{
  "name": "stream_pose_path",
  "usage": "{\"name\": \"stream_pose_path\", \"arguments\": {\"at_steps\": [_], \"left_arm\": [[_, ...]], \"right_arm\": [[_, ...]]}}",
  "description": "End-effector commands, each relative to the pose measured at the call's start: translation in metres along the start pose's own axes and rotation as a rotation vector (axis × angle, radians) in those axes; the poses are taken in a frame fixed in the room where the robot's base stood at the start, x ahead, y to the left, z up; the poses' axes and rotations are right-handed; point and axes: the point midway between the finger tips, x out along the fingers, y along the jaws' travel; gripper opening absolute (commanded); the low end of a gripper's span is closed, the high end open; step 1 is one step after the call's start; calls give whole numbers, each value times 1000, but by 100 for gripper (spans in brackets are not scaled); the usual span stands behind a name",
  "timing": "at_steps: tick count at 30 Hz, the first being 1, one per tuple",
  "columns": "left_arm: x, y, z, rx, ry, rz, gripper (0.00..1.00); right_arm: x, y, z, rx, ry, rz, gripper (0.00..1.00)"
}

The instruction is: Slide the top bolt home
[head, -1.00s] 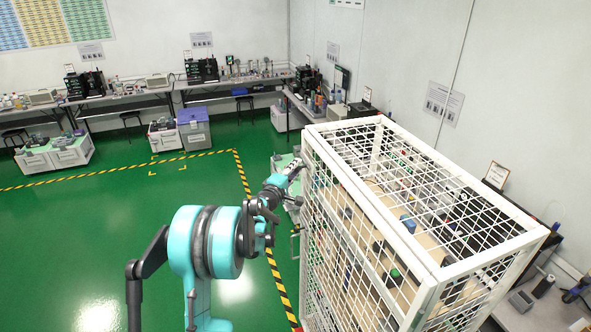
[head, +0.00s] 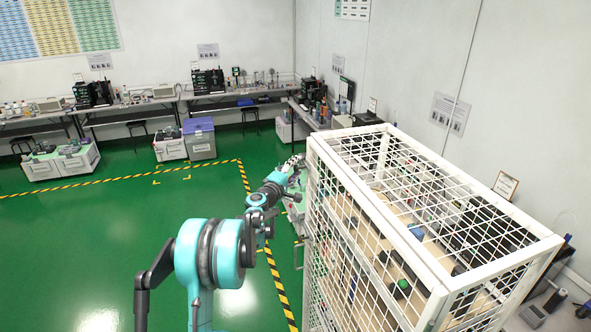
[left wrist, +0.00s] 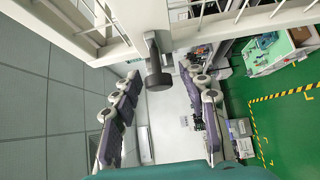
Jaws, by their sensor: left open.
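A white mesh cage (head: 427,267) stands at the right in the head view. In the left wrist view its white frame and mesh (left wrist: 225,25) cross the top. A bolt with a dark round knob (left wrist: 159,81) on a grey stem sticks out from the frame there. My left gripper (head: 296,163) is at the cage's left side, toward its far end, small in the head view. In the left wrist view my left gripper (left wrist: 162,89) is open, its two purple-padded fingers on either side of the knob, with gaps and no clear contact. The bolt is not discernible in the head view. My right gripper is out of view.
Several small items lie on shelves inside the cage. Workbenches (head: 130,103) with equipment line the far wall, with storage boxes (head: 199,138) on the floor. Yellow-black tape (head: 276,280) runs along the green floor beside the cage. The floor at left is open.

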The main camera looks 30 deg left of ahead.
Motion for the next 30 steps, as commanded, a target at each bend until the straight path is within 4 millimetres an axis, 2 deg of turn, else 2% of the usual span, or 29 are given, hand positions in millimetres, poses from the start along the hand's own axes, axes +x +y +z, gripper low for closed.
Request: {"name": "stream_pose_path", "arguments": {"at_steps": [5, 18, 24, 30], "left_arm": [[-12, 0, 0, 0, 1, 0, 43], [-100, 0, -2, -1, 2, 0, 43], [-118, -1, -2, -1, 1, 0, 43], [-120, -1, -1, -1, 0, 0, 43]], "right_arm": [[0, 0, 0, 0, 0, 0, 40], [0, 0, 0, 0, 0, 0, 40], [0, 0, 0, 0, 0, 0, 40], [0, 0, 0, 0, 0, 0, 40]]}}
